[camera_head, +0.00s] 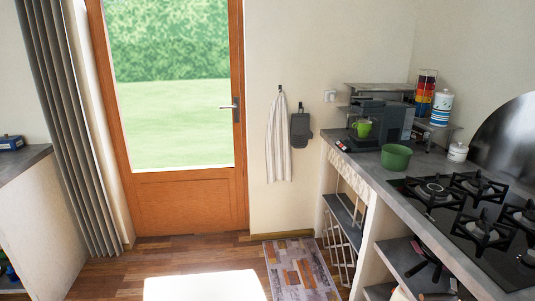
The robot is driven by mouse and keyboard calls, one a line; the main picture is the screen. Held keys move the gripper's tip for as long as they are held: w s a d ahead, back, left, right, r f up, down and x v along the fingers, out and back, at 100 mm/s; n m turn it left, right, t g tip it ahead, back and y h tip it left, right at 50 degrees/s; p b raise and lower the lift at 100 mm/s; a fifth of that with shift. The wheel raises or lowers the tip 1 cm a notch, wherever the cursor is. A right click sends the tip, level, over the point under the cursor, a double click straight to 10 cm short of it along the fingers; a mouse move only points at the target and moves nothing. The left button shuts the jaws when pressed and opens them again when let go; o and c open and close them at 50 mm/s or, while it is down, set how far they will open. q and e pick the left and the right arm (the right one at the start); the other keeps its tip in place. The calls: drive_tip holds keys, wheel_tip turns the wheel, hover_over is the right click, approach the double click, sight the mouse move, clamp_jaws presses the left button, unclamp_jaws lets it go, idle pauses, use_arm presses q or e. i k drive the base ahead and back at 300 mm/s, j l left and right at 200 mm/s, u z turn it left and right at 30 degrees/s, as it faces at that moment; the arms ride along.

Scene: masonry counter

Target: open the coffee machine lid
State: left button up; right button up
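The coffee machine (397,122) is dark grey and stands at the far end of the counter on the right, near the wall corner. A green cup (364,128) sits at its front left. Its top lies just under a grey shelf, and I cannot tell from here whether the lid is open or shut. Neither of my grippers shows in the head view.
A green bowl (396,157) stands on the counter (372,172) in front of the machine. A gas hob (470,212) fills the nearer counter. A striped jar (441,107) and a white pot (457,152) stand to the right. The wooden floor (205,262) is open.

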sight(364, 101)
drive_tip(key=i+z, duration=0.15)
drive_tip(key=i, duration=0.8)
drive_tip(key=i+z, duration=0.15)
drive_tip(key=i, duration=0.8)
